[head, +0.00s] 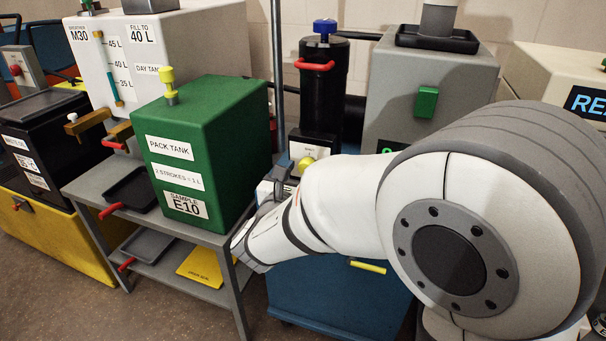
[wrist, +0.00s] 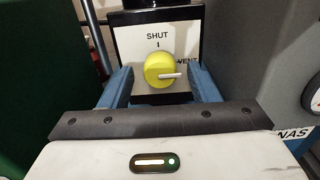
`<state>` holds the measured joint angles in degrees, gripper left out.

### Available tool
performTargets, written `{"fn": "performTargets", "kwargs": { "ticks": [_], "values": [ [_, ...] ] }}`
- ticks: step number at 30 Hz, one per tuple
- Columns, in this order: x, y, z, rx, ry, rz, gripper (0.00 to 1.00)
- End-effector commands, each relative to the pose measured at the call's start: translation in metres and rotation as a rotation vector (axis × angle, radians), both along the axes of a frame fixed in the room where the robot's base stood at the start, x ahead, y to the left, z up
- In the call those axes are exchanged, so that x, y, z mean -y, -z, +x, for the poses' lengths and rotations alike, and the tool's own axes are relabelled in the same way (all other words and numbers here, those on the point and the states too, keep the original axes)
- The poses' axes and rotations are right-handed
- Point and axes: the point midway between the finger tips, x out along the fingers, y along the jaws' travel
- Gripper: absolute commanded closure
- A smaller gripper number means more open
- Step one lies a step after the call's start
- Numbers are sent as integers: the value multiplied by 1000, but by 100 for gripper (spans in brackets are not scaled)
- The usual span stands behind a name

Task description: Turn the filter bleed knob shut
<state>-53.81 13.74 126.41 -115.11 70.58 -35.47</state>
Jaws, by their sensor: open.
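The bleed knob is a round yellow knob (wrist: 160,70) on a white plate (wrist: 132,45) marked SHUT above it and VENT at its right. Its white pointer lies nearly level, pointing right toward VENT. My gripper (wrist: 162,82) is open, with one blue finger on each side of the knob; I cannot tell whether either touches it. In the head view the knob (head: 306,163) shows at the foot of the black filter (head: 323,95) with a blue cap. My arm partly hides the gripper there.
A green pack tank (head: 205,150) stands on a grey bench (head: 85,190) left of the filter. A grey tank (head: 385,100) stands to the right. A thin upright post (head: 278,80) rises just left of the filter. A blue cabinet (head: 330,295) is below my arm.

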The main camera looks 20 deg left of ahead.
Motion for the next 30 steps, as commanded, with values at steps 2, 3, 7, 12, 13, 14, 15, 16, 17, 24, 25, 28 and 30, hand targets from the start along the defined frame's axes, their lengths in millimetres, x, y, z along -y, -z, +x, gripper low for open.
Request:
{"fn": "performTargets", "kwargs": {
  "ticks": [2, 3, 7, 12, 13, 14, 15, 16, 17, 24, 25, 28, 30],
  "values": [
    [0, 1, 4, -1, 0, 0, 46],
    [0, 0, 5, -1, 0, 0, 46],
    [0, 0, 6, -1, -1, 0, 46],
    [0, 0, 5, -1, -1, 0, 52],
    [0, 0, 5, -1, -1, 0, 54],
    [0, 0, 5, -1, -1, 0, 57],
    [0, 0, 5, -1, -1, 0, 60],
    [0, 0, 5, -1, -1, 0, 63],
    [0, 0, 5, -1, -2, 0, 65],
    [0, 0, 5, -1, -2, 0, 85],
    [0, 0, 5, -1, -2, 0, 87],
    [-4, 0, 3, -1, -7, -1, 91],
    [-4, 0, 4, -1, -7, -4, 91]
  ]
}}
